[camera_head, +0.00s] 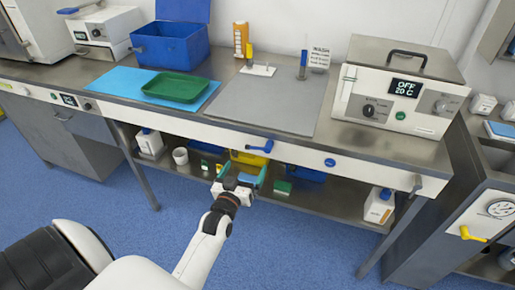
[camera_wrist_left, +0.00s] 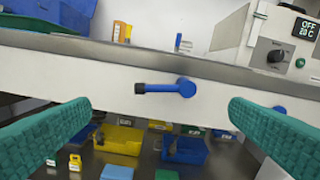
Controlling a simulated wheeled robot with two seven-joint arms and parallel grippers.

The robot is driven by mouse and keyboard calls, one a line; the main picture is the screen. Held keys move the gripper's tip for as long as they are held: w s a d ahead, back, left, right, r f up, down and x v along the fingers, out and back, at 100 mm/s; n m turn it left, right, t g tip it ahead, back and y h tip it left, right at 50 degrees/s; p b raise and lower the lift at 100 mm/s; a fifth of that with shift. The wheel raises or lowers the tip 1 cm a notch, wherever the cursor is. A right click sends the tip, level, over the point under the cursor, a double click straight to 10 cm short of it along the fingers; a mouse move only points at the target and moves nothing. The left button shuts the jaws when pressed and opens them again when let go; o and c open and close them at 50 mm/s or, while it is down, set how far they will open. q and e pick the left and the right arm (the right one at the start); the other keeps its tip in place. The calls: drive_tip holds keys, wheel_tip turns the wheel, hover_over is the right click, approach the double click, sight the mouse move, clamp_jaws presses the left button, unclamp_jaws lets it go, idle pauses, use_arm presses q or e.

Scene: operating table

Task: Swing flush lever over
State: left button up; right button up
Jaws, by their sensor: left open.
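A blue lever (camera_head: 260,147) with a dark grip is mounted on the white front panel of the steel bench. In the left wrist view the lever (camera_wrist_left: 166,88) lies roughly level, its dark grip pointing left from the blue hub. My left gripper (camera_head: 244,171) is open and empty, in front of the bench and below the lever. In the left wrist view its green padded fingers (camera_wrist_left: 160,106) are spread wide, with the lever ahead between and slightly above the tips. Nothing is touching the lever. My right gripper is not in view.
A blue round knob (camera_head: 330,162) sits right of the lever. A yellow lever (camera_head: 472,234) is on the right-hand unit. Yellow and blue bins (camera_wrist_left: 118,139) fill the lower shelf. A green tray (camera_head: 175,87) and grey mat (camera_head: 262,103) lie on top.

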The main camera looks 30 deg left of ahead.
use_arm(q)
drive_tip(key=x, duration=1.1)
drive_tip(key=shift+c, duration=0.3)
